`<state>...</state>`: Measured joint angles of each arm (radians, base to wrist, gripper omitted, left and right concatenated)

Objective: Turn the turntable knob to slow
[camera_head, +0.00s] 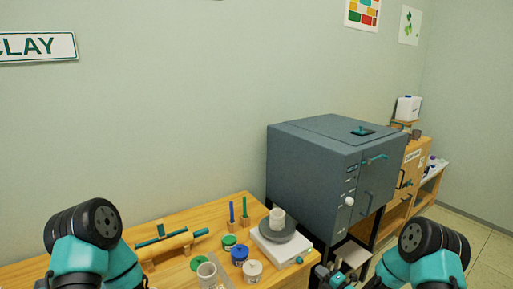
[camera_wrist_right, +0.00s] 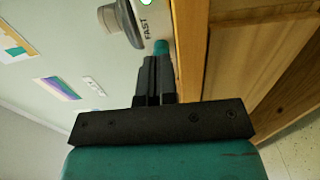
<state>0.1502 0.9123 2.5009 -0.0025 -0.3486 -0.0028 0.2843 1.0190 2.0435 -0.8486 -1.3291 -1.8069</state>
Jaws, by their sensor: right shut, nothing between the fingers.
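The turntable (camera_head: 272,250) stands on the wooden table, with a white base, a dark grey disc (camera_head: 290,237) and a pale cup (camera_head: 277,217) on the disc. Its teal knob (camera_head: 299,260) is on the front right side of the base. In the right wrist view the teal knob (camera_wrist_right: 161,47) is just beyond the fingertips, beside the printed word FAST and a lit green mark. My right gripper (camera_wrist_right: 155,62) is shut and empty, at or very near the knob; I cannot tell whether it touches. My left gripper is out of view; only my left arm shows.
A large grey kiln (camera_head: 310,180) stands behind and to the right. A wooden cabinet (camera_head: 412,170) is farther right.

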